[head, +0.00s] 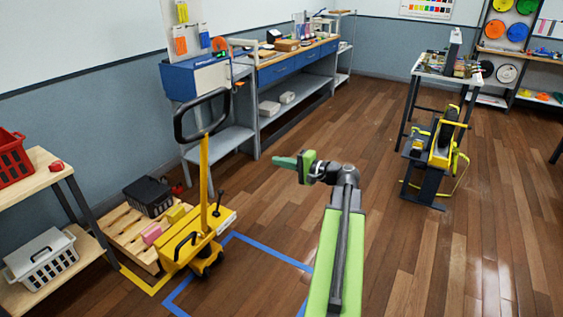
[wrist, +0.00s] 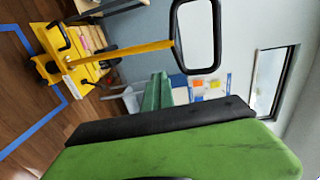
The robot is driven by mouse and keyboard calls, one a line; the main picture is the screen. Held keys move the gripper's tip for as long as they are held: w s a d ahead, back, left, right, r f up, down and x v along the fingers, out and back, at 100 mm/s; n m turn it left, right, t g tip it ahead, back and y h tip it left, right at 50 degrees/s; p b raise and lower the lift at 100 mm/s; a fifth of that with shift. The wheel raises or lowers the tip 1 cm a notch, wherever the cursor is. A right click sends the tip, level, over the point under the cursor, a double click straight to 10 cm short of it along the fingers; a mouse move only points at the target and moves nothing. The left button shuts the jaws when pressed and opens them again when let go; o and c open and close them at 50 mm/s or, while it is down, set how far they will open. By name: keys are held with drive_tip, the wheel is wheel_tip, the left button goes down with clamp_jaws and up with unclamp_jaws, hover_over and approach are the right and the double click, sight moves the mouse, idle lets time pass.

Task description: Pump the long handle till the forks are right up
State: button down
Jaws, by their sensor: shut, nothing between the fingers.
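A yellow pallet truck (head: 195,243) stands on the floor at the lower left in the head view. Its long handle (head: 204,175) rises nearly upright to a black loop grip (head: 178,122). In the wrist view, which is turned on its side, the handle (wrist: 120,54) and loop (wrist: 176,40) show beyond my fingers. The forks are hidden by the truck body and the wooden pallet (head: 118,228), so their height cannot be told. My gripper (head: 284,162) is shut and empty, right of the handle and apart from it; its green fingers show in the wrist view (wrist: 158,92).
The pallet carries a black crate (head: 148,195) and small blocks. Blue tape (head: 270,250) marks the floor by the truck. A workbench (head: 280,70) runs along the wall behind. A black and yellow machine (head: 436,150) stands at right. Floor between is clear.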

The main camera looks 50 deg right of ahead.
drive_tip(key=c, duration=1.2)
unclamp_jaws()
drive_tip(key=shift+o, duration=0.2)
drive_tip(key=p+v, duration=0.1)
drive_tip(key=v, duration=1.6)
drive_tip(key=shift+s+p, duration=0.25)
drive_tip(key=shift+p, duration=0.15)
